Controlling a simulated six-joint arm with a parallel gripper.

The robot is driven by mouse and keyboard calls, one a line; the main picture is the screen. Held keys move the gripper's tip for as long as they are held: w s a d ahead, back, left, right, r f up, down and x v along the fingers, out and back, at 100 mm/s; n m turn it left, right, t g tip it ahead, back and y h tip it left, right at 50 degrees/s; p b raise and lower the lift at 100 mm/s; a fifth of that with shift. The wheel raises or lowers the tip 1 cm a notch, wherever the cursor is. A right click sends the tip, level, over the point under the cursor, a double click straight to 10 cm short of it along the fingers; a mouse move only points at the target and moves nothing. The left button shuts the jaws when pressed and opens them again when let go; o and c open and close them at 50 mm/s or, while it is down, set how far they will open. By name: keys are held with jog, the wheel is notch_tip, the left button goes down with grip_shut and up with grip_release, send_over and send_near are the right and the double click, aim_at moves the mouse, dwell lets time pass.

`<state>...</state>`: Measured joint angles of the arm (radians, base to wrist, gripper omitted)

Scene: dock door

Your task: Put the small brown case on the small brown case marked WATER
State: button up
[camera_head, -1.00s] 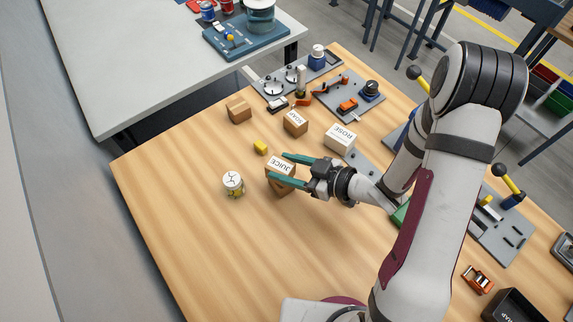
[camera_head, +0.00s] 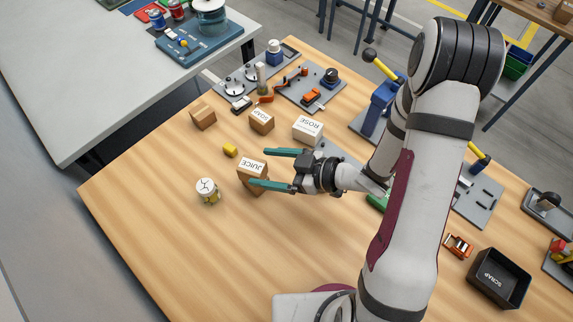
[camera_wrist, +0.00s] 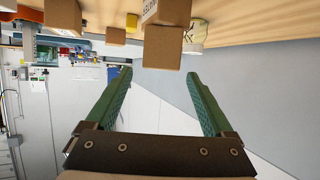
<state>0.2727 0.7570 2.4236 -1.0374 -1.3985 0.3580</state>
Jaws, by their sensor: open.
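A plain small brown case (camera_head: 203,118) stands at the table's far left. Another small brown case (camera_head: 262,123) with a white label on top stands to its right; its lettering is too small to read surely. A larger brown case marked JUICE (camera_head: 252,169) stands nearer. My gripper (camera_head: 261,168) is open and empty beside the JUICE case, its lower finger overlapping that case in the head view. In the wrist view, a brown case (camera_wrist: 163,48) lies beyond the fingertips of my gripper (camera_wrist: 158,72), not between them. I can read no WATER label.
A white box marked ROSE (camera_head: 308,130), a yellow block (camera_head: 230,150) and a jar (camera_head: 208,191) stand near the gripper. Grey fixture boards (camera_head: 310,88) lie behind. A black SCRAP bin (camera_head: 499,278) is at the right. The table's front left is clear.

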jog(key=v, duration=0.9)
jog(key=w+d+m+h, duration=0.1)
jog(key=w, duration=0.1)
jog(key=w+d+t+h, duration=0.1)
jog(key=w+d+h, duration=0.1)
jog(key=w+d+m+t+h, duration=0.1)
jog(key=w+d+h, duration=0.1)
jog(key=shift+d+f+m, duration=0.15)
jog(key=shift+f+m, duration=0.15)
jog(key=w+d+r+m+t+h, duration=0.1)
jog(key=w+d+r+m+h, duration=0.15)
jog(key=d+h, duration=0.3)
jog(key=s+d+r+m+g+h, duration=0.3)
jog(key=s+d+r+m+h, duration=0.15)
jog(key=s+m, duration=0.35)
jog(key=s+a+r+m+g+y, duration=0.3)
jog(key=s+a+m+g+y, duration=0.1)
jog(key=s+a, duration=1)
jog(key=shift+s+m+g, duration=0.6)
jog(key=shift+s+m, duration=0.35)
jog(key=shift+s, duration=0.2)
